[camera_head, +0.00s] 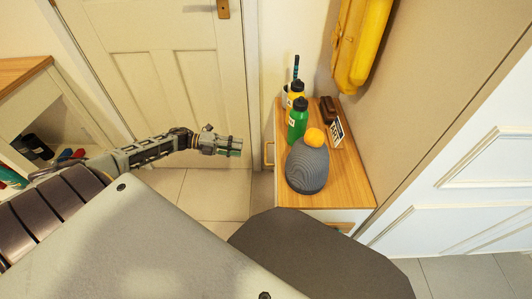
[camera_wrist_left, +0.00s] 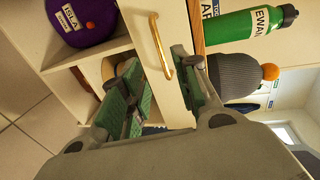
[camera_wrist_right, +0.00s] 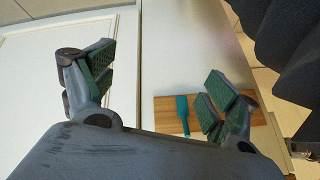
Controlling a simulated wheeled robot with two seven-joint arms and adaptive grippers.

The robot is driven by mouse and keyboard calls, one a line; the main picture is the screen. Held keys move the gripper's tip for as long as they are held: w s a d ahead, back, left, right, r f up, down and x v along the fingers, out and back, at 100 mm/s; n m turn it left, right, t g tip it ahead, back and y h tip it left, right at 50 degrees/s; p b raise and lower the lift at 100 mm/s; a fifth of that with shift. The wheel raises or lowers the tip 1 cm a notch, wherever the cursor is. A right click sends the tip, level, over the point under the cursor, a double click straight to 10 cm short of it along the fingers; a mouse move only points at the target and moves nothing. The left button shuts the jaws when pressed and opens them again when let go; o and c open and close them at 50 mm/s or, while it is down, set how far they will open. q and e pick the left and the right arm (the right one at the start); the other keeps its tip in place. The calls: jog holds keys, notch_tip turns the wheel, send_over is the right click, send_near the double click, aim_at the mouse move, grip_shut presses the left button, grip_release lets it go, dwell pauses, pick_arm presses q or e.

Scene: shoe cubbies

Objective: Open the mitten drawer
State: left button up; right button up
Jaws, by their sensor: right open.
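The drawer front (camera_wrist_left: 176,112) is a cream panel under the wooden top of a small cabinet and looks shut. I cannot read a mitten label on it. Its brass bar handle (camera_wrist_left: 161,48) shows in the left wrist view, and on the cabinet's left side in the head view (camera_head: 267,155). My left gripper (camera_head: 238,147) is open and empty, just left of the handle with a gap. In the left wrist view the handle's lower end lies between its fingers (camera_wrist_left: 155,75). My right gripper (camera_wrist_right: 158,90) is open and empty, away from the handle.
On the cabinet top (camera_head: 347,180) stand a grey hat (camera_head: 307,168) with an orange pompom, a green bottle (camera_head: 298,122) and a yellow bottle (camera_head: 294,92). A purple named item (camera_wrist_left: 82,20) sits in an open cubby. A door (camera_head: 165,60) is behind; the floor beside the cabinet is clear.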

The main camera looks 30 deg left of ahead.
aim_at(266, 151)
pick_arm(q)
jog(key=shift+b+x, duration=1.9)
jog(key=shift+x, duration=4.4)
pick_arm(e)
jog(key=shift+t+y, duration=0.4)
jog(key=shift+w+a+f, duration=0.1)
jog(key=shift+a+f, duration=0.05)
jog(key=shift+f, duration=0.8)
jog(key=shift+a+f, duration=0.2)
jog(key=shift+f, duration=0.7)
jog(key=shift+w+a+f, duration=0.1)
jog(key=shift+a+f, duration=0.05)
jog(key=shift+f, duration=0.8)
pick_arm(q)
grip_shut()
